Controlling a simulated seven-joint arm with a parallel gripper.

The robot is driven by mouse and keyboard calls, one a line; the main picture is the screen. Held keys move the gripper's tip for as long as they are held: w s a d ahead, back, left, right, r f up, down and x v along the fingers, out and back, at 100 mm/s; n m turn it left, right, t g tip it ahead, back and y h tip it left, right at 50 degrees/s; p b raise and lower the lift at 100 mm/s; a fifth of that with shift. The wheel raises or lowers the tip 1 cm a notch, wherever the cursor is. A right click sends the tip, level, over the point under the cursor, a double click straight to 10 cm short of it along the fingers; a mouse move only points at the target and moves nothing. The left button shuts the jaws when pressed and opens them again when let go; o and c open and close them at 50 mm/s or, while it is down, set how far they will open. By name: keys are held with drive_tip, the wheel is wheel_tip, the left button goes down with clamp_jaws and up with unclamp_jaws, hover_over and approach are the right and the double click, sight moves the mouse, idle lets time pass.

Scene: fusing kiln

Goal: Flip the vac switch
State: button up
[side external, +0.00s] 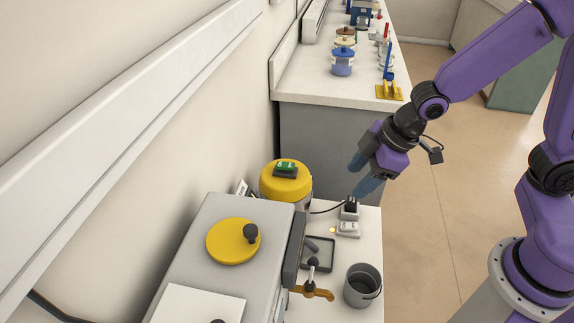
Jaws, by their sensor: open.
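My gripper (362,176) is open and empty, with its blue fingers above the far end of the white bench, pointing down and left. Just below it on the bench is a small pale box with a black top (350,207), and a dark cord runs left from it. Nearer the camera is a small pale switch box (347,229) with light rockers and a small orange glow at its left. Labels are too small to read, so I cannot tell which one is the vac switch. The fingers are apart from both boxes.
A grey kiln (270,222) with a yellow disc fills the near left. Another bench (310,85) with jars stands behind. Right of the bench is open floor.

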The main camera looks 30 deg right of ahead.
drive_tip(key=w+f+t+y, duration=0.2)
drive_tip(key=w+f, duration=0.3)
drive_tip(key=w, duration=0.5)
drive_tip(key=m+t+y, duration=0.3)
drive_tip(key=t+y, duration=0.4)
drive_tip(key=y, duration=0.1)
approach(294, 166)
drive_tip(key=x, duration=1.2)
drive_tip(key=shift+w+a+f, duration=0.1)
drive_tip(key=shift+w+a, duration=0.05)
drive_tip(key=shift+w, duration=0.3)
